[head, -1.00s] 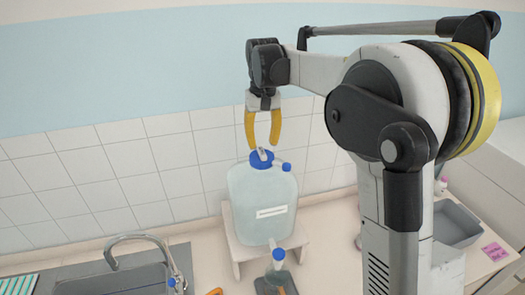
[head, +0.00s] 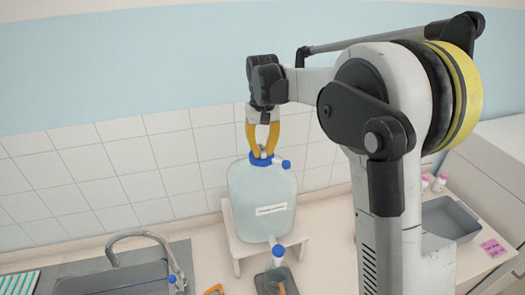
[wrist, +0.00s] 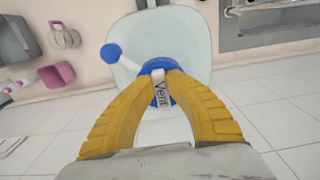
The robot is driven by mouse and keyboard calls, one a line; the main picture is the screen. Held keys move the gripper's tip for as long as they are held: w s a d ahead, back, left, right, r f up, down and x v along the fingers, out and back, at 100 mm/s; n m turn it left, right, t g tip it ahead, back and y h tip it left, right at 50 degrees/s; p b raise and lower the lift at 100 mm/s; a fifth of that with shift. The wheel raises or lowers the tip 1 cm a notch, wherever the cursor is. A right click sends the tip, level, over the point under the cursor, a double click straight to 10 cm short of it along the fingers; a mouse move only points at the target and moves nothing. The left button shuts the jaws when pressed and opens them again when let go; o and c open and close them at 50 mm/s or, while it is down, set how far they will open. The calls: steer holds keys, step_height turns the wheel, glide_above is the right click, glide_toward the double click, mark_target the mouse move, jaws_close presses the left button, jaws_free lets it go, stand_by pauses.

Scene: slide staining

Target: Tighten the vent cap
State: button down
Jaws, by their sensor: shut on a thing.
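The vent cap (wrist: 159,86) is blue with a white strip marked "Vent". It sits on top of a pale translucent carboy (head: 262,200), and the same blue top shows in the head view (head: 261,160). My gripper (head: 262,152) points straight down from above the carboy. Its yellow fingers (wrist: 158,78) are shut on the vent cap from both sides, covering part of it. A smaller blue cap (head: 286,164) sits at the end of a white side arm beside it.
The carboy stands on a small white stool (head: 232,243) against the tiled wall. A sink with a faucet (head: 140,240) is at left. A grey bin (head: 450,222) is at right.

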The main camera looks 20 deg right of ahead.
steer(key=shift+m, duration=0.3)
steer(key=m, duration=0.1)
steer(key=m+b, duration=0.2)
steer(key=shift+a+f+m, duration=0.1)
steer(key=shift+a+m, duration=0.15)
steer(key=shift+m, duration=0.15)
steer(key=m+b, duration=0.1)
steer(key=m, duration=0.3)
steer(key=shift+w+a, duration=0.15)
steer(key=m, duration=0.2)
steer(key=m+b, duration=0.1)
steer(key=m, duration=0.2)
steer(key=shift+w+a, duration=0.15)
steer(key=shift+w, duration=0.05)
steer(key=shift+w+m+b, duration=0.2)
steer(key=shift+m+b, duration=0.25)
steer(key=shift+m, duration=1.85)
steer(key=c, duration=1.4)
jaws_free()
